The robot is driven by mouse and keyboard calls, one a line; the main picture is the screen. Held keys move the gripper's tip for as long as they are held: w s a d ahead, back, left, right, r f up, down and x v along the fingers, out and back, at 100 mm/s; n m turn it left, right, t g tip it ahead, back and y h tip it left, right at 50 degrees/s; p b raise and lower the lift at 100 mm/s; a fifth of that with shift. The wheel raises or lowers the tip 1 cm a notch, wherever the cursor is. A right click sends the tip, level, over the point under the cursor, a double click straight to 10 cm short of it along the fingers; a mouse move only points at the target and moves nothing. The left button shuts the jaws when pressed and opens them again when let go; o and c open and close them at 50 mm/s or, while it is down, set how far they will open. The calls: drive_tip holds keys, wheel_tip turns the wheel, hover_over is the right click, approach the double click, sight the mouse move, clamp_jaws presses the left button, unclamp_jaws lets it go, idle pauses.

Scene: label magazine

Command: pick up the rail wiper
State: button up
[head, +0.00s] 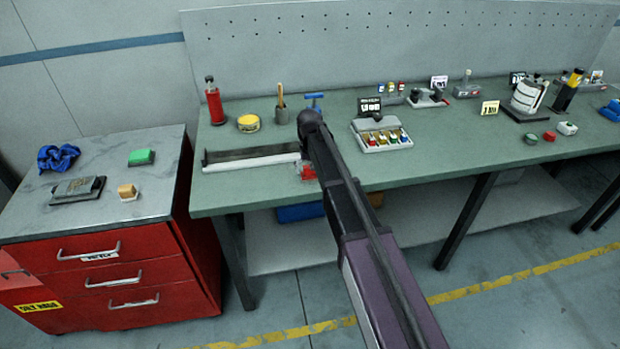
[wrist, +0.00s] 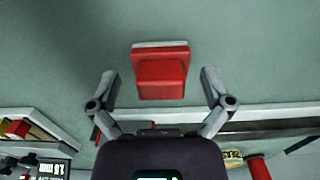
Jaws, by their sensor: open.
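The rail wiper is a red block with a pale strip along one edge. In the wrist view the rail wiper (wrist: 161,72) lies on the green bench top, between the lines of my two fingers. My gripper (wrist: 158,75) is open and empty, one finger on each side of the wiper with a visible gap on both sides. I cannot tell how far above the wiper the fingertips are. In the head view a red piece (head: 308,173), which looks like the wiper, shows at the bench's front edge, partly covered by my arm. My gripper is mostly hidden there.
A dark rail with a pale strip (head: 250,164) lies just left of the wiper. A red bottle (head: 214,101), yellow tin (head: 249,123) and brush cup (head: 282,114) stand behind. A tray of small bottles (head: 382,139) is to the right. A red drawer cabinet (head: 110,280) stands left.

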drive_tip(key=shift+f+b, duration=0.85)
drive_tip(key=shift+f, duration=0.25)
drive_tip(key=c, duration=1.1)
drive_tip(key=shift+r, duration=0.2)
wheel_tip(320, 180, up, 4)
drive_tip(key=p, duration=0.4)
drive_tip(key=shift+f, duration=0.25)
drive_tip(key=s+d+r+p, duration=0.1)
drive_tip(key=s+d, duration=0.3)
drive_tip(key=s, duration=1.1)
drive_tip(key=shift+s+d, duration=0.2)
drive_tip(key=shift+r, duration=0.1)
